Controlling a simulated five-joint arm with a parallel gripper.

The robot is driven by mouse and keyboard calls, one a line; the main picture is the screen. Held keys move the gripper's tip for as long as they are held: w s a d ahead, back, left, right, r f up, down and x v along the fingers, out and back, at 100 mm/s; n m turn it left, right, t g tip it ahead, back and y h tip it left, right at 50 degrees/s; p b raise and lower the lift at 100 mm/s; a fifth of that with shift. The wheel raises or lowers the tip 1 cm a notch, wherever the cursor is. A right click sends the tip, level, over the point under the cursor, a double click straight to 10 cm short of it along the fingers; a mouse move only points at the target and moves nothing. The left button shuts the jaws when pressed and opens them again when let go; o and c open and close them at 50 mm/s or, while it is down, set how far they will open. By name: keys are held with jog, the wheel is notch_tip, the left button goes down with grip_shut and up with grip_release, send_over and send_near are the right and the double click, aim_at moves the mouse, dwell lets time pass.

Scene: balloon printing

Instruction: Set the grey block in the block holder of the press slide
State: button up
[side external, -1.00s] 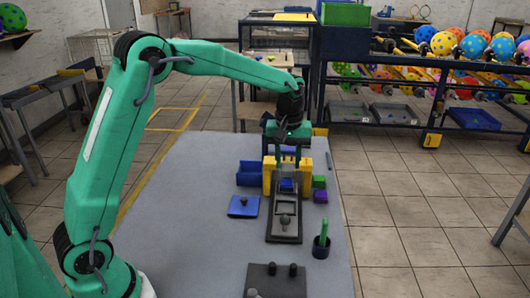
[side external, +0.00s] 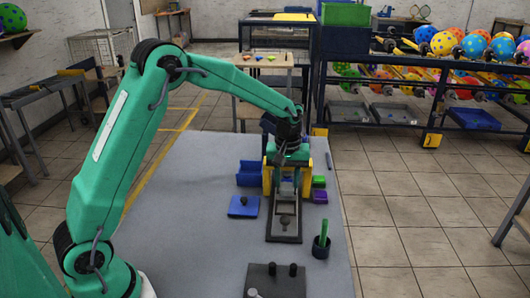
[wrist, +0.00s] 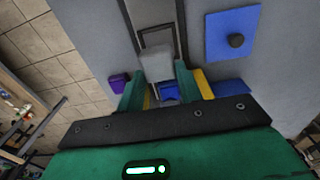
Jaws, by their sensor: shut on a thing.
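My gripper (side external: 288,192) is low over the far end of the dark press slide (side external: 284,238), by the yellow press frame (side external: 267,180). In the wrist view, a light grey block (wrist: 157,64) shows between my green fingers, over the end of the slide (wrist: 183,28). My gripper is shut on this block. A small blue part (wrist: 169,91) shows just behind the block, between the fingers. Whether the block touches the holder is hidden by the fingers and the block itself.
A blue plate with a dark knob (side external: 243,206) lies left of the slide, with a blue holder (side external: 250,174) behind it. Purple (side external: 319,196) and green (side external: 319,181) blocks lie right. A dark cup with a green stick (side external: 322,246) stands at the front right.

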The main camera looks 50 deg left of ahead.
aim_at(286, 184)
jog(key=shift+f, duration=1.95)
jog(key=shift+f, duration=1)
dwell(1.0)
jog(key=o, duration=1.3)
jog(key=shift+r, duration=3.65)
jog(key=shift+s+r, duration=0.1)
jog(key=shift+r, duration=0.15)
jog(key=shift+r, duration=0.1)
